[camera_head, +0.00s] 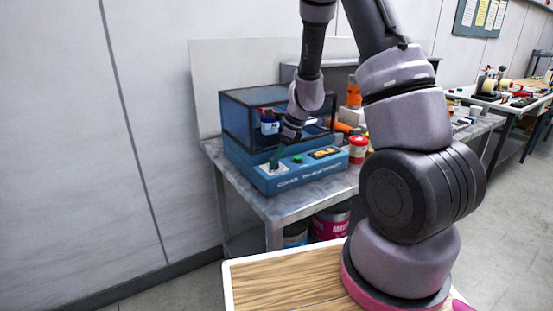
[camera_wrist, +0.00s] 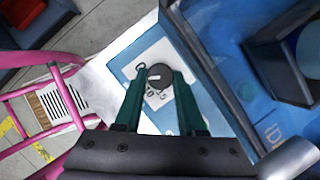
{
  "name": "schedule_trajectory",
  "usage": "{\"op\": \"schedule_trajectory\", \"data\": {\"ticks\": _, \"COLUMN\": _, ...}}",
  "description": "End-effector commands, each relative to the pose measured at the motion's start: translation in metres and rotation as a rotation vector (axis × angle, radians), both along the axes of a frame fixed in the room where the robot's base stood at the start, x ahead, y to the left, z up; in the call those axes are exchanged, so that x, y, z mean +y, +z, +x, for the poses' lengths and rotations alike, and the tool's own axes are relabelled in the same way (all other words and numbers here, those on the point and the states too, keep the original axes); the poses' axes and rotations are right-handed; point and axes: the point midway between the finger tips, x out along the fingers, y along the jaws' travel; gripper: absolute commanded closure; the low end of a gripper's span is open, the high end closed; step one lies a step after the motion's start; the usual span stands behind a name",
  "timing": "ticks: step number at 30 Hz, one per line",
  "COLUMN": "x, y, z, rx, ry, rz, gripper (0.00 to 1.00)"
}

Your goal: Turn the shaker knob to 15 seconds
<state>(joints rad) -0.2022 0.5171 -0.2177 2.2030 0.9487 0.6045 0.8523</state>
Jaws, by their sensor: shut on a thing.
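The shaker (camera_head: 240,140) is a blue machine with a dark-framed clear enclosure, on a metal table in the head view. Its knob (camera_wrist: 158,77) is dark and round with a light pointer mark, on a white dial plate (camera_wrist: 157,100) with printed numbers in the wrist view. My gripper (camera_wrist: 159,80) has two green fingers, one on each side of the knob, shut on it. In the head view my gripper (camera_head: 275,160) reaches down to the left part of the front panel and hides the knob. The exact pointer setting is too small to read.
A red and white can (camera_head: 358,149) stands right of the shaker. Paint cans (camera_head: 330,222) stand below the metal table (camera_head: 290,208).

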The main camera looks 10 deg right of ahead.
Motion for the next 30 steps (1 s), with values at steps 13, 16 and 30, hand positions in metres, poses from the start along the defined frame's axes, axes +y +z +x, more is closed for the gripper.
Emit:
{"op": "schedule_trajectory", "data": {"ticks": 13, "x": 0.0, "y": 0.0, "z": 0.001, "rx": -0.001, "ry": 0.015, "rz": 0.0, "gripper": 1.0}}
{"op": "schedule_trajectory", "data": {"ticks": 16, "x": 0.0, "y": 0.0, "z": 0.001, "rx": -0.001, "ry": 0.015, "rz": 0.0, "gripper": 0.34}}
{"op": "schedule_trajectory", "data": {"ticks": 30, "x": -0.004, "y": 0.012, "z": -0.001, "rx": -0.003, "ry": 0.016, "rz": 0.0, "gripper": 0.31}}
